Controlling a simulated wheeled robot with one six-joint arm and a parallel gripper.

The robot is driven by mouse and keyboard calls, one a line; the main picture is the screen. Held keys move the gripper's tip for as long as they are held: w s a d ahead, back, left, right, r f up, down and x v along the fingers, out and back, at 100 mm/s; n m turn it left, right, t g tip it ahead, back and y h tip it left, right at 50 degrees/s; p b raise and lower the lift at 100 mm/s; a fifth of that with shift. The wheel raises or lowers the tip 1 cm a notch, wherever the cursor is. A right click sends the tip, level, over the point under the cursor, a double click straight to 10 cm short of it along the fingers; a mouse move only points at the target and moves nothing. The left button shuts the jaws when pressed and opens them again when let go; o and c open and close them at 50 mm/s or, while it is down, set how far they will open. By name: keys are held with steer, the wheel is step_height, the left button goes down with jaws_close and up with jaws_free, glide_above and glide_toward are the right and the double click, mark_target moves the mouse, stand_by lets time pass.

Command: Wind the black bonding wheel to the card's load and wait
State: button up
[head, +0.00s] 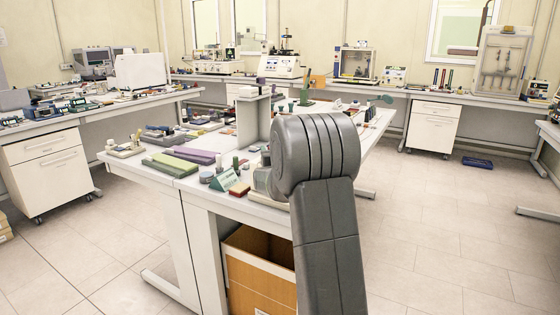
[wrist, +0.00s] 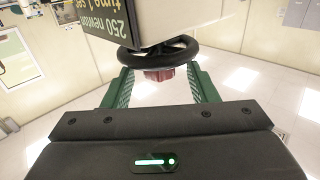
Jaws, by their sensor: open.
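The black wheel (wrist: 180,60) shows in the wrist view as a dark ring under a pale housing (wrist: 195,22). My gripper (wrist: 160,70) is open, with one green finger at each side of the wheel's lower part. I cannot tell whether the fingers touch the rim. A dull red piece (wrist: 159,75) shows just below the wheel, between the fingers. A dark panel (wrist: 120,22) with yellow lettering sits on the housing. It reads "250 newton" and a partly cut-off "time" line. In the head view, my gripper and the wheel cannot be made out behind my grey arm.
In the head view, a white bench (head: 180,188) carries green and purple blocks (head: 190,157) and small parts left of my arm. A cardboard box (head: 258,270) stands beneath it. Other benches with instruments line the walls. The tiled floor (head: 440,230) at right is mostly clear.

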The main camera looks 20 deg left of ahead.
steer(key=b+v, duration=0.1)
steer(key=v, duration=1)
steer(key=shift+s+b, duration=0.25)
steer(key=shift+b, duration=0.05)
steer(key=shift+w+r, duration=0.1)
steer(key=p+x, duration=0.2)
steer(key=x, duration=1.1)
steer(key=shift+w+a, duration=0.1)
steer(key=shift+w, duration=0.15)
steer(key=shift+p, duration=0.3)
